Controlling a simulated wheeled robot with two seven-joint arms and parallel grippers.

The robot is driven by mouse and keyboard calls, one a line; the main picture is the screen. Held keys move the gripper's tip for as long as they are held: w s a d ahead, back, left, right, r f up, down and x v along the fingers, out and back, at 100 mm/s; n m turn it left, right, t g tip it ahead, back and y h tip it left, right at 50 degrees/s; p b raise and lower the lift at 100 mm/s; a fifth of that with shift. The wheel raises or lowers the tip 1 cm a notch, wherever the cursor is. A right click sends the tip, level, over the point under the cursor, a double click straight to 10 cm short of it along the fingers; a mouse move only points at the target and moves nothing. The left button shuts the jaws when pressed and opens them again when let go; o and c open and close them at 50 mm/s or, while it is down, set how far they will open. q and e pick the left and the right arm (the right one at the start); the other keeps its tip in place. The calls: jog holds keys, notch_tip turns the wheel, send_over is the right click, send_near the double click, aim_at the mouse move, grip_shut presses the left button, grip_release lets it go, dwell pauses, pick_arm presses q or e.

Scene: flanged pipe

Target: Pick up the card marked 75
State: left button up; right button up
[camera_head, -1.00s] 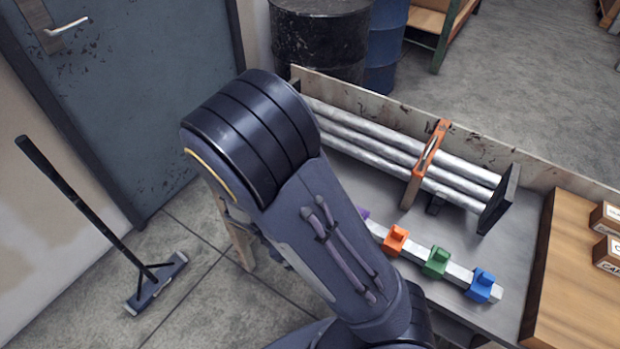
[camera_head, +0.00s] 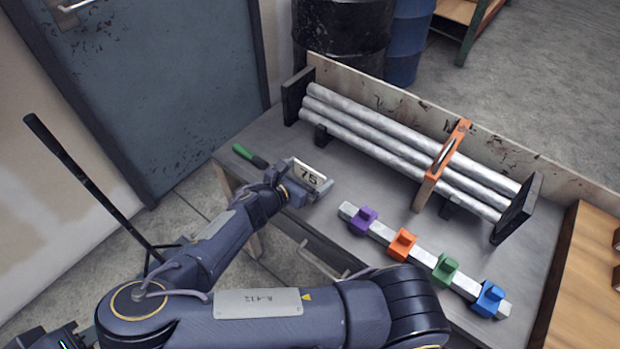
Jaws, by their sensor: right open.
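My left gripper is not seen.
A green-handled tool (camera_head: 245,153) lies left of the card. A metal bar with purple, orange, green and blue blocks (camera_head: 403,243) lies to the right. Behind it, several pipes (camera_head: 385,135) sit in a rack with an orange clamp (camera_head: 443,165). A drawer handle (camera_head: 325,265) is below the bench edge.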

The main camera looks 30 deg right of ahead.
jog(key=shift+x, duration=1.5)
jog(key=c, duration=0.7)
